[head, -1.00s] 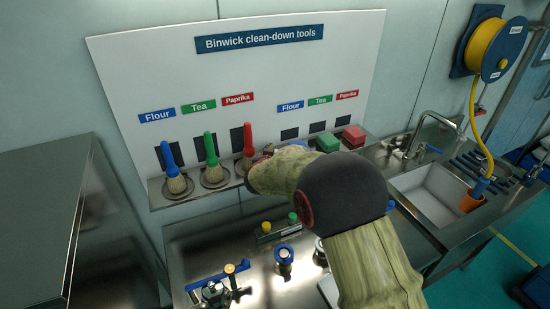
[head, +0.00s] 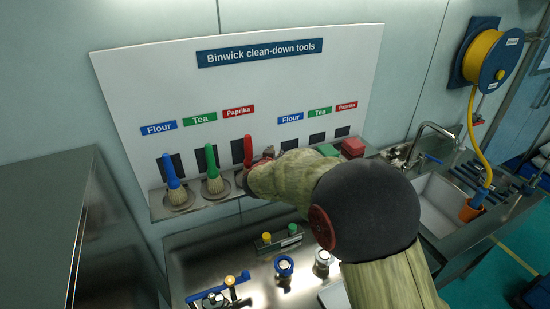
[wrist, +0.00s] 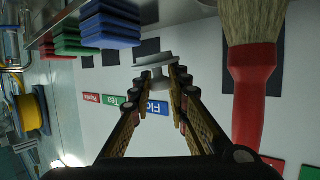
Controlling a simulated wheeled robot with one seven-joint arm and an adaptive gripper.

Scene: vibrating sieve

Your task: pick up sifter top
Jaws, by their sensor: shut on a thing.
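My gripper (wrist: 158,80) is shut on a small pale grey part (wrist: 154,60) with a flat disc and a short stem, which I take to be the sifter top. The stem sits between the fingertips and the disc stands beyond them in the wrist view. In the head view my gripper (head: 262,168) is in front of the tool board, close to the red-handled brush (head: 248,152). My arm and hand hide most of the held part there. The red brush also shows large at the right of the wrist view (wrist: 252,90), beside the fingers.
Blue (head: 171,175) and green (head: 211,162) brushes stand on the shelf to the left. Red block (head: 353,147) and green block (head: 328,150) lie to the right. The steel bench (head: 205,262) below carries several fittings. A sink (head: 440,208) is further right.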

